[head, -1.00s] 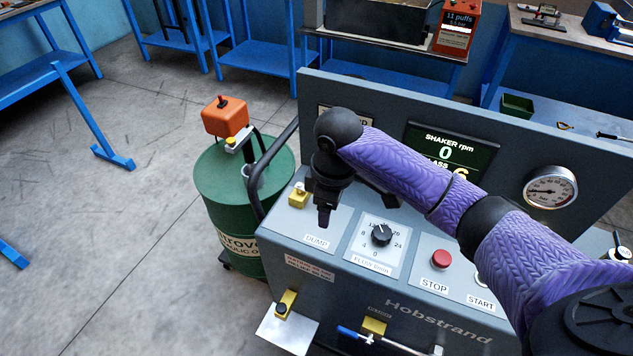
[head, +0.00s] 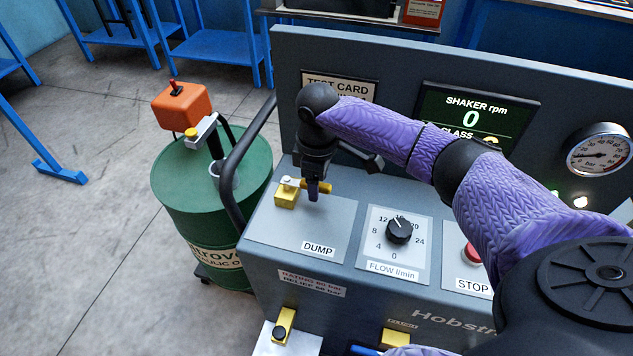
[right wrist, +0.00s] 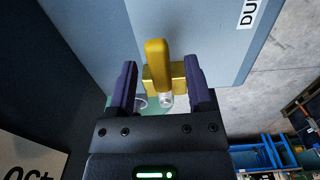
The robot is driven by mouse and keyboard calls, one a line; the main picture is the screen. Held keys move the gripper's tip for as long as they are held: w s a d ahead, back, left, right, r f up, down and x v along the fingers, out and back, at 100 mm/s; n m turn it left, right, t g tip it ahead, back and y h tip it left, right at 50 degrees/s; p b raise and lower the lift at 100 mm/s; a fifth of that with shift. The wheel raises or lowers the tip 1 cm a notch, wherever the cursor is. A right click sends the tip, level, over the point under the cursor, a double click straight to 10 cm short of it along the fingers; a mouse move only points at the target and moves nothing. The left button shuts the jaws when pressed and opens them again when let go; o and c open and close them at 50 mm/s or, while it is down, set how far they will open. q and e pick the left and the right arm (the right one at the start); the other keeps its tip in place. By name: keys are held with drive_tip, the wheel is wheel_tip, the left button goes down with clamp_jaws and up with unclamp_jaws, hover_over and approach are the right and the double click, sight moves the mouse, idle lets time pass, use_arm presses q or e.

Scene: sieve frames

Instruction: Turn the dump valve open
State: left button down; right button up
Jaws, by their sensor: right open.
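The dump valve (head: 285,197) is a yellow block with a silver stem and a yellow lever (head: 322,186), at the left end of the grey console above the DUMP label (head: 318,248). In the head view the lever points right, towards my right gripper (head: 313,190). In the right wrist view the yellow lever (right wrist: 157,58) lies between the two dark fingers of the open right gripper (right wrist: 161,70), with a gap visible on each side. The yellow valve body (right wrist: 177,76) is partly hidden behind the lever. My left gripper does not show.
The flow knob (head: 398,230) and red stop button (head: 473,253) are right of the valve. The console's upright panel (head: 290,90) rises behind my gripper. A black curved rail (head: 236,160) and green drum (head: 175,215) stand to the left.

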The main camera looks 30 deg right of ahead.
clamp_jaws()
drive_tip(key=shift+w, duration=0.1)
idle(1.3)
